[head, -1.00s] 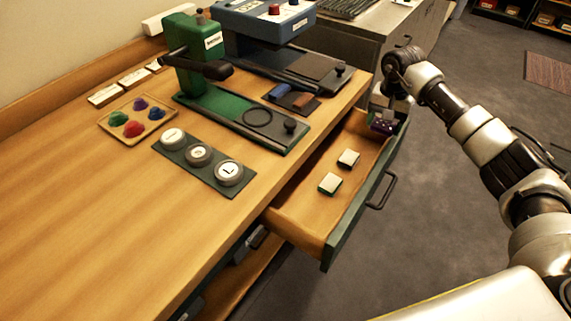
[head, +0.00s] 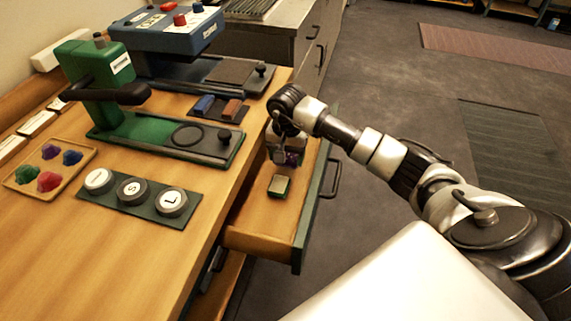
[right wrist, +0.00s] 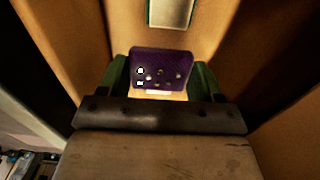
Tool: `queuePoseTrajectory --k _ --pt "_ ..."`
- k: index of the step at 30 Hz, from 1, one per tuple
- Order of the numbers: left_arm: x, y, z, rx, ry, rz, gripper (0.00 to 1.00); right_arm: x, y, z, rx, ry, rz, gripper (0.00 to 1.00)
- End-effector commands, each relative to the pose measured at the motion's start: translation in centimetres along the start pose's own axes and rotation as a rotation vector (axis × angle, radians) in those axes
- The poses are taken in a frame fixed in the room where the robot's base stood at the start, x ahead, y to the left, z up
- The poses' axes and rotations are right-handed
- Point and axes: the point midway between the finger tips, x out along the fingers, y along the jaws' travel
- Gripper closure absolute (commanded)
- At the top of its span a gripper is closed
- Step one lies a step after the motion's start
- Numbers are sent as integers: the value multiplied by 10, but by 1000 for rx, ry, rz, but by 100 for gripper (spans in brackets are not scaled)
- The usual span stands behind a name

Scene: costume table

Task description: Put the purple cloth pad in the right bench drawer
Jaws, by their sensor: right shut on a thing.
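The right bench drawer (head: 265,243) is pulled open at the table's right end. My right gripper (head: 287,158) reaches down over the drawer's far part. It is shut on the purple cloth pad (head: 293,158), which is mostly hidden by the gripper in the head view. In the right wrist view the purple pad (right wrist: 161,68) sits between the green fingers, with pale marks on its face. The drawer's wooden walls (right wrist: 265,60) show on both sides of it there. I cannot tell whether the pad touches the drawer bottom. My left gripper is not in view.
A pale-topped green pad (head: 279,186) lies in the drawer, near the gripper, and a pale pad with a green edge (right wrist: 171,10) shows ahead in the wrist view. The green press (head: 160,135) stands on the tabletop beside the drawer. The drawer's front part is bare.

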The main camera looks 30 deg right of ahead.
Motion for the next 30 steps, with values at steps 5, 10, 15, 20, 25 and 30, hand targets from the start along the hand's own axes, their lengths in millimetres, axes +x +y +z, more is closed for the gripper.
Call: queuePoseTrajectory --k 5,10,15,20,25,30 --pt "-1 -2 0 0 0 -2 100 11 -1 5 1 -3 -1 58" --pt "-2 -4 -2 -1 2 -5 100 36 -1 5 2 -4 -1 57" --pt "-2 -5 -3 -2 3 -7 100 46 0 5 0 -4 5 61" --pt "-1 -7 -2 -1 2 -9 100 47 1 5 -1 -6 8 24" --pt "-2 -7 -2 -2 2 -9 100 45 0 4 0 -3 4 24" --pt "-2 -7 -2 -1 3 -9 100 42 0 3 0 0 2 24"
